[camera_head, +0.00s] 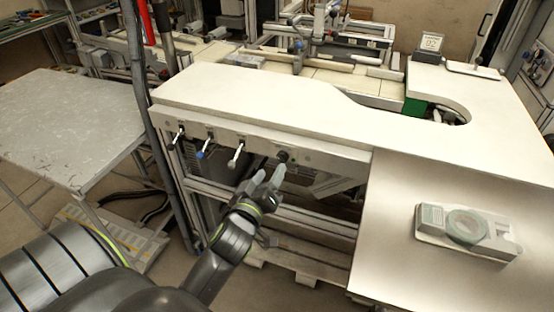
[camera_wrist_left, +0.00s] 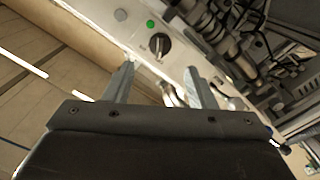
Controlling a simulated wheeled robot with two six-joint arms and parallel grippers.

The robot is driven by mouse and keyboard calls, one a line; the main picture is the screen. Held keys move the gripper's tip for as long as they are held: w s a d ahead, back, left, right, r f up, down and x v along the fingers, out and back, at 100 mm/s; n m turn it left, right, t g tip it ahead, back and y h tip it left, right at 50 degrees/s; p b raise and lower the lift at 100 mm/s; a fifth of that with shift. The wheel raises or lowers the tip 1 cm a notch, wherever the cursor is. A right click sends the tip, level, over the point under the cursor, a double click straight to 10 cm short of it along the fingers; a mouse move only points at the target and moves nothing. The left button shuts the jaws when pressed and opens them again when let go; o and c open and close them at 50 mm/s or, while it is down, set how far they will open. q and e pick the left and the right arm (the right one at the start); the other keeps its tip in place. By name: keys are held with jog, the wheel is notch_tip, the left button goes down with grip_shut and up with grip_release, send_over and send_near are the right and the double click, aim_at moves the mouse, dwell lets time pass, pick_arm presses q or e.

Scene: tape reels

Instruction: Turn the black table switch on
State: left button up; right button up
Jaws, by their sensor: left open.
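The black switch (camera_head: 283,156) is a round knob on the front panel under the white tabletop's edge. In the left wrist view the black switch (camera_wrist_left: 160,45) shows a raised grip across its face, just beyond the fingertips. My left gripper (camera_head: 268,178) is open and empty, just below and in front of the switch. In the left wrist view its fingers (camera_wrist_left: 159,72) are apart, with the switch roughly in line with the gap. I cannot tell whether they touch it. My right gripper is not in view.
A green button (camera_wrist_left: 150,23) and a grey round cap (camera_wrist_left: 120,15) sit beside the switch. Several levers, one of them blue-tipped (camera_head: 201,154), hang left along the panel (camera_head: 325,153). A device with a tape reel (camera_head: 466,227) lies on the right board (camera_head: 385,255).

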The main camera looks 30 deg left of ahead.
aim_at(279, 158)
pick_arm(q)
jog(key=x, duration=0.5)
jog(key=shift+w, duration=0.4)
jog(key=shift+c, duration=0.3)
jog(key=c, duration=0.9)
